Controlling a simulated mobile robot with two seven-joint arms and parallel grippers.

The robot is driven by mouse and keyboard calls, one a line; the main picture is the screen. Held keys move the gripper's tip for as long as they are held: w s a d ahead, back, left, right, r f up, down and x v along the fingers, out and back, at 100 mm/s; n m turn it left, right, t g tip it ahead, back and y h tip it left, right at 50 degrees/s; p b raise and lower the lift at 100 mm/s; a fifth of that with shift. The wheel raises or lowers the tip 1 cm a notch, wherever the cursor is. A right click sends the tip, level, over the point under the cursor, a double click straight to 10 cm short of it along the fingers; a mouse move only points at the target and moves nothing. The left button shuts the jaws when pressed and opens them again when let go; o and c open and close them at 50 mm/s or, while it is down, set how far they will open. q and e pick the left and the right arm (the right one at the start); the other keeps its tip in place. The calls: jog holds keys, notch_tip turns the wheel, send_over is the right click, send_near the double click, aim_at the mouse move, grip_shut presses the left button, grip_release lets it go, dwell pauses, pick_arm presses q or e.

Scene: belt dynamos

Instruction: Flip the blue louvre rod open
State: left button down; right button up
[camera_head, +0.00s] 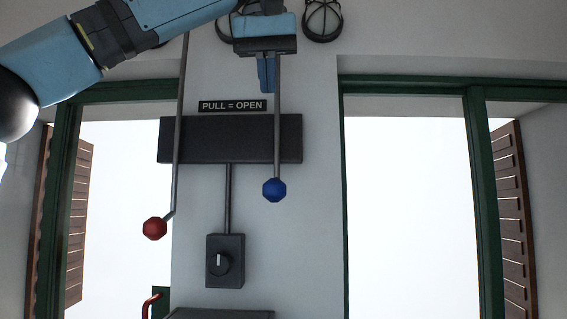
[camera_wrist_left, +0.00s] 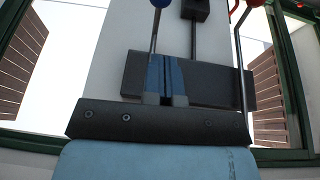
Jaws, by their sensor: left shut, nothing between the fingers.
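The blue louvre rod (camera_head: 277,130) hangs down in front of a dark wall box and ends in a blue ball knob (camera_head: 274,189). In the left wrist view the rod (camera_wrist_left: 153,38) and its blue knob (camera_wrist_left: 160,3) show at the top. My left gripper (camera_head: 266,88) is high in the head view, fingers downward, close beside the rod's upper part and well above the knob. Its blue fingers (camera_wrist_left: 164,62) are shut together with nothing between them. I cannot tell whether they touch the rod. My right gripper is not in view.
A second rod (camera_head: 179,130) with a red knob (camera_head: 155,228) hangs to the left. A "PULL = OPEN" sign (camera_head: 232,106) sits above the dark box (camera_head: 200,140). A switch box (camera_head: 225,260) is below. Green-framed windows with brown shutters (camera_head: 508,200) flank the wall.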

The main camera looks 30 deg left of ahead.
pick_arm(q)
jog(key=shift+s+a+r, duration=0.1)
jog(key=shift+s+r, duration=0.15)
jog(key=shift+r, duration=0.05)
jog(key=b, duration=0.3)
send_near(271, 180)
jog(key=w+f, duration=0.1)
jog(key=w+a+f, duration=0.1)
jog(key=f, duration=0.1)
jog(key=w+f, duration=0.1)
jog(key=shift+a+f, duration=0.3)
jog(key=shift+f, duration=0.1)
jog(key=shift+w+f+p, duration=0.15)
jog(key=shift+f+p, duration=0.15)
jog(key=shift+p, duration=0.15)
jog(key=shift+d+f, duration=0.1)
jog(key=shift+f, duration=0.35)
